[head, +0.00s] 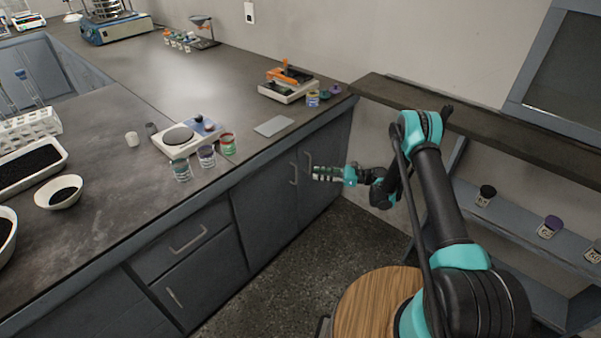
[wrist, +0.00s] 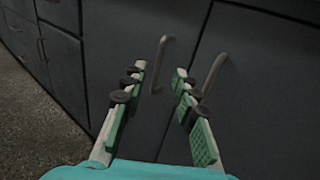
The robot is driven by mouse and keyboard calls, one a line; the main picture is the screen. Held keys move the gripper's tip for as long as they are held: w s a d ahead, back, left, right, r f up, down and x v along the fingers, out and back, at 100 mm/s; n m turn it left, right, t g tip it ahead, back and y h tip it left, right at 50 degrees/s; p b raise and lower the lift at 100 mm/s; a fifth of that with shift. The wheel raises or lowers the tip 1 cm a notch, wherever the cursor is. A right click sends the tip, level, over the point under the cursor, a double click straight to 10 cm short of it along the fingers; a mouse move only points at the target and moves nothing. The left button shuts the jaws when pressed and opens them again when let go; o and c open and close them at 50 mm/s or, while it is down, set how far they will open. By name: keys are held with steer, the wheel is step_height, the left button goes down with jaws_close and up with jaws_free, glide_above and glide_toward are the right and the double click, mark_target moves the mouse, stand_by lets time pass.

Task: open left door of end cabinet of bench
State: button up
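The end cabinet of the bench has two dark grey doors, both shut. The left door (head: 262,212) has a vertical metal handle (head: 293,173), and the right door (head: 333,160) has its own handle (head: 307,161) close by. In the wrist view the left handle (wrist: 160,63) lies between and just beyond the fingertips of my gripper (wrist: 161,72). The right handle (wrist: 214,74) is right of the right finger. My gripper (head: 314,173) is open and empty, in front of the doors. I cannot tell whether a finger touches the handle.
Drawers and cupboards (head: 185,240) continue left along the bench. The worktop (head: 200,80) above holds a balance (head: 178,139), several jars and an orange-topped device (head: 290,78). A shelf unit (head: 500,205) stands at right. The floor (head: 290,270) before the doors is clear.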

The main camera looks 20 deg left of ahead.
steer(key=s+a, duration=0.1)
steer(key=a, duration=0.7)
steer(key=shift+s+a, duration=0.3)
steer(key=shift+s, duration=0.1)
steer(key=shift+c, duration=0.3)
jaws_close()
